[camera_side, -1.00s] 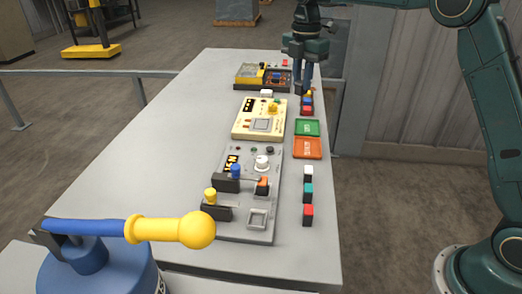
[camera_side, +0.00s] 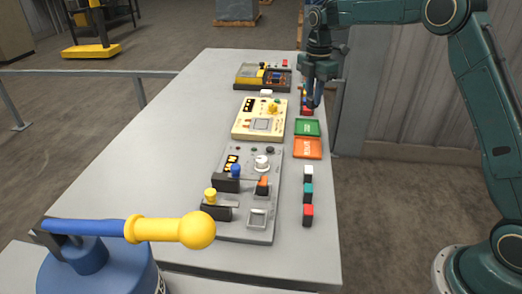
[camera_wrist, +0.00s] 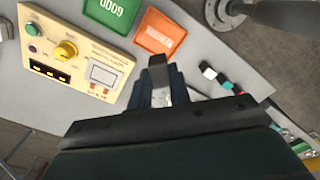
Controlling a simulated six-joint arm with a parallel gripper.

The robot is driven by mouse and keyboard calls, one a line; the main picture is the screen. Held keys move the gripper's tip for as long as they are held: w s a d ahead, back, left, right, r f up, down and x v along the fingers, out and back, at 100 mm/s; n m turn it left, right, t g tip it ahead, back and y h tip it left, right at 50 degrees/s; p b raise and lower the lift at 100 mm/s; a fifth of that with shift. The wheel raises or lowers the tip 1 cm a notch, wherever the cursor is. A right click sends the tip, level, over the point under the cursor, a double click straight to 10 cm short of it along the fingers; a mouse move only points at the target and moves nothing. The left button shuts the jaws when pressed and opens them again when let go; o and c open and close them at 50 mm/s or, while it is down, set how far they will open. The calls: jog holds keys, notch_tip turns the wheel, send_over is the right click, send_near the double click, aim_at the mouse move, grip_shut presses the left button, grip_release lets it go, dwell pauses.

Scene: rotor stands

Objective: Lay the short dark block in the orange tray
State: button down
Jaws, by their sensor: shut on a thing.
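The orange tray (camera_side: 307,149) lies on the right side of the table, in front of the green tray (camera_side: 308,128). In the wrist view the orange tray (camera_wrist: 160,33) is just beyond my fingertips, with the green tray (camera_wrist: 112,12) to its left. My gripper (camera_side: 314,103) is above the table near the far edge of the green tray. In the wrist view my gripper (camera_wrist: 158,88) is shut on a short dark block (camera_wrist: 157,62), whose end sticks out past the fingers. The fingers hide the rest of the block.
White, teal (camera_side: 308,190) and red blocks stand in a row nearer the camera. Coloured blocks (camera_side: 305,108) stand behind the gripper. A cream panel (camera_side: 245,125) and a grey panel (camera_side: 235,195) with knobs lie left of the trays. The left table side is clear.

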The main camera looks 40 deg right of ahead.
notch_tip(320, 180, down, 14)
jog(key=shift+f, duration=0.25)
dwell(0.6)
jog(key=shift+f, duration=0.15)
jog(key=c, duration=1.3)
grip_release()
notch_tip(320, 180, up, 12)
jog(key=shift+f, duration=0.1)
jog(key=shift+r, duration=0.3)
